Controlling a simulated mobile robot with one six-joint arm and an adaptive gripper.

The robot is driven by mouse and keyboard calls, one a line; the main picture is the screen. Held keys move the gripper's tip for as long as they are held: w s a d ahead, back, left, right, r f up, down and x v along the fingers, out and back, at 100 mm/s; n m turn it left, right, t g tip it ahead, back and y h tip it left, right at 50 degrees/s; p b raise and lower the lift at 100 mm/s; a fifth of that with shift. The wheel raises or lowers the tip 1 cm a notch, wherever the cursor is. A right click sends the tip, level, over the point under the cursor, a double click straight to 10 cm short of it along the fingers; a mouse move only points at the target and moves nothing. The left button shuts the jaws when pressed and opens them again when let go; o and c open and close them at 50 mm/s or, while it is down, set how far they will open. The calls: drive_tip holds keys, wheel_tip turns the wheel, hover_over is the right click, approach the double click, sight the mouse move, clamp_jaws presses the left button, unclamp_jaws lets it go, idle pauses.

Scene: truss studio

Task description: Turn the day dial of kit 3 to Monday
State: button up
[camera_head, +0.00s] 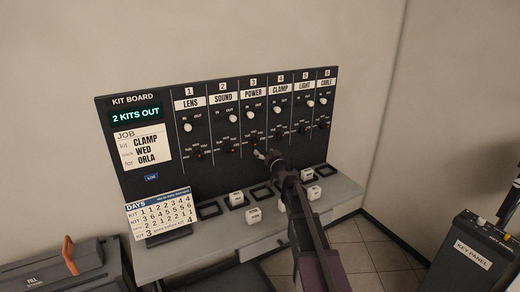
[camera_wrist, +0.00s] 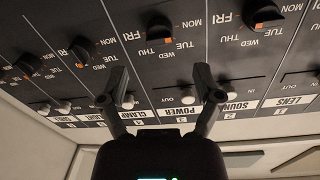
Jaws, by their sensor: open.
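The kit 3 POWER panel (camera_head: 253,93) is the third column of the kit board. Its day dial is dark with an orange mark; in the wrist view the dial (camera_wrist: 158,28) sits above and between my fingertips. My gripper (camera_head: 265,154) is just in front of the lower part of the POWER column and partly hides the dial area. In the wrist view my gripper (camera_wrist: 160,80) is open and empty, its fingers apart from the dial.
The SOUND dial (camera_wrist: 265,16) and the CLAMP dial (camera_wrist: 84,50) flank it closely. IN/OUT knobs (camera_head: 250,115) stand above the dials on the board. White blocks (camera_head: 254,215) and dark slots lie on the grey shelf below. A DAYS card (camera_head: 158,212) stands at left.

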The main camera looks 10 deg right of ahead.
drive_tip(key=v, duration=0.5)
drive_tip(key=shift+a, duration=0.15)
drive_tip(key=s+a+f+n+g+y, duration=0.1)
drive_tip(key=s+a+f+n+g, duration=0.1)
drive_tip(key=s+a+f+g, duration=0.5)
drive_tip(key=s+a+f+n+g+y, duration=0.1)
drive_tip(key=s+a+f+n+g, duration=0.2)
drive_tip(key=s, duration=0.5)
drive_tip(key=s+d+f+m+g+h, duration=0.3)
drive_tip(key=s+f, duration=0.1)
drive_tip(key=s, duration=0.5)
drive_tip(key=s+d+f+m+g+h, duration=0.2)
drive_tip(key=s+d+f+g+h, duration=0.1)
drive_tip(key=s, duration=0.6)
drive_tip(key=shift+d+f+m+g+h, duration=0.3)
drive_tip(key=shift+d+f+m+g, duration=0.15)
drive_tip(key=shift+f+g, duration=0.3)
